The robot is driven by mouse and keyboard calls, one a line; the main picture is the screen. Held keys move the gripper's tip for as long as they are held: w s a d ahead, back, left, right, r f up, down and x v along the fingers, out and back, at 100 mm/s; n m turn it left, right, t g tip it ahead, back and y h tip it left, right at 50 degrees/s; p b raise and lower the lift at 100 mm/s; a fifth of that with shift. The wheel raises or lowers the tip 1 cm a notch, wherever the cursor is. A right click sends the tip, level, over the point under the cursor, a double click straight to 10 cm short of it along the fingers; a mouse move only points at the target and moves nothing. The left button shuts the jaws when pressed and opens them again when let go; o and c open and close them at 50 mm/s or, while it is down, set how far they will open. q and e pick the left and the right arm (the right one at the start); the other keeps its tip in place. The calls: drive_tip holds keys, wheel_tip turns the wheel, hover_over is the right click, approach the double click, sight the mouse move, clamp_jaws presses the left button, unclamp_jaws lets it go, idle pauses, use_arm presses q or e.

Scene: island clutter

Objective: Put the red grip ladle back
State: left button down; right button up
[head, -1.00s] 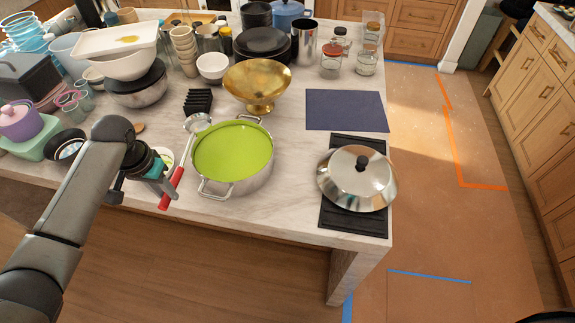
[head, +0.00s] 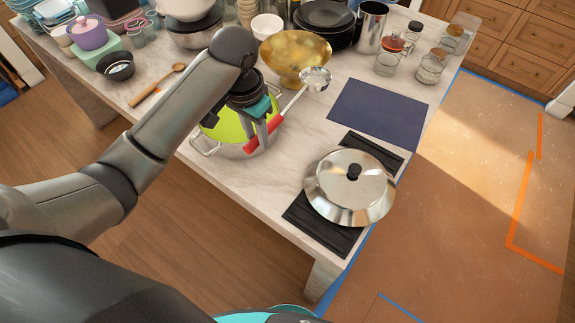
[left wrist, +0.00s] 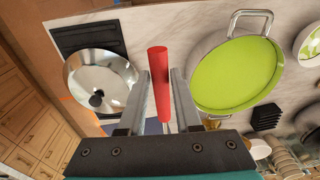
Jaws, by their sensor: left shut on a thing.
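The ladle's red grip (head: 263,135) is held in my left gripper (head: 262,128), which is shut on it. In the left wrist view the red grip (left wrist: 159,80) stands between the two fingers. The ladle's shiny bowl (head: 315,79) points up and right in the head view, near the brass bowl. The ladle appears held above the counter, in front of the right side of the green-filled pot (head: 225,122); the exact height cannot be told. My left arm hides part of the pot. My right gripper is not in view.
A domed steel lid (head: 350,185) sits on a black mat (head: 318,222) near the counter's front right corner. A dark blue mat (head: 377,112) lies bare behind it. The brass bowl (head: 295,55), glass jars (head: 390,56) and a wooden spoon (head: 158,85) stand around.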

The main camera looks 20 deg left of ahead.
use_arm(q)
drive_tip(key=b, duration=0.1)
hover_over(264, 185)
drive_tip(key=f, duration=1.4)
drive_tip(key=shift+s+a+f, duration=0.1)
drive_tip(key=shift+s+f, duration=0.05)
drive_tip(key=shift+s, duration=0.05)
drive_tip(key=shift+f+b, duration=0.5)
drive_tip(key=shift+f, duration=1.75)
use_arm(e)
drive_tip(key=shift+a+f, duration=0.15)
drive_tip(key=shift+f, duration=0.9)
use_arm(q)
drive_tip(key=shift+f, duration=0.15)
drive_tip(key=c, duration=0.6)
unclamp_jaws()
wheel_tip(264, 185, up, 12)
drive_tip(key=s+p, duration=0.1)
drive_tip(key=p, duration=0.1)
drive_tip(key=shift+a, duration=0.15)
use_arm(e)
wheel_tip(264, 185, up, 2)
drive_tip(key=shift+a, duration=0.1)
